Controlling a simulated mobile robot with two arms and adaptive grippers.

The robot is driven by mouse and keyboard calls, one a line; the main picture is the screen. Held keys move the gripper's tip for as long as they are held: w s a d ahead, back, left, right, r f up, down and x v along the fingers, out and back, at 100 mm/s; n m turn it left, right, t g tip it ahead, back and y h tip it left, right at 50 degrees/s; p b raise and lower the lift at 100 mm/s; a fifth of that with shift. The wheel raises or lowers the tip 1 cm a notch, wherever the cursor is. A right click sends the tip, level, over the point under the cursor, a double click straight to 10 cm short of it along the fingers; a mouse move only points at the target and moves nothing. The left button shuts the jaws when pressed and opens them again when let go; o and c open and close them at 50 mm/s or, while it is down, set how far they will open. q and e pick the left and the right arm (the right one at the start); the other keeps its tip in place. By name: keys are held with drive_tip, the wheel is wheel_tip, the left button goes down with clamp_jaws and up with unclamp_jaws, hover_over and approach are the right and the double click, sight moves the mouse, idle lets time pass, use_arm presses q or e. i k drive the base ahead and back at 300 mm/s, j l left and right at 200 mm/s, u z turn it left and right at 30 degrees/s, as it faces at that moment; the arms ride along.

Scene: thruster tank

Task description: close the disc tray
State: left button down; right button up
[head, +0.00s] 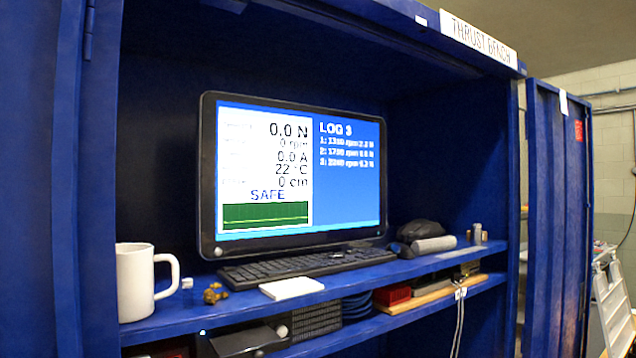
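A dark grey and black device (248,341) sits on the lower shelf at the bottom of the head view, below the mug and keyboard. Neither of my grippers is in view.
A monitor (295,177) stands on the upper shelf (370,275) of the blue cabinet, with a keyboard (305,266), white mug (138,283) and white pad (291,288) before it. A cable (459,320) hangs at the right. The cabinet door (556,210) stands open.

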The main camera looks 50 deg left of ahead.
sight(257, 339)
drive_tip(key=u, duration=0.45)
drive_tip(key=j+u, duration=0.1)
drive_tip(key=u, duration=0.35)
drive_tip(key=i+u, duration=0.1)
drive_tip(key=u, duration=0.85)
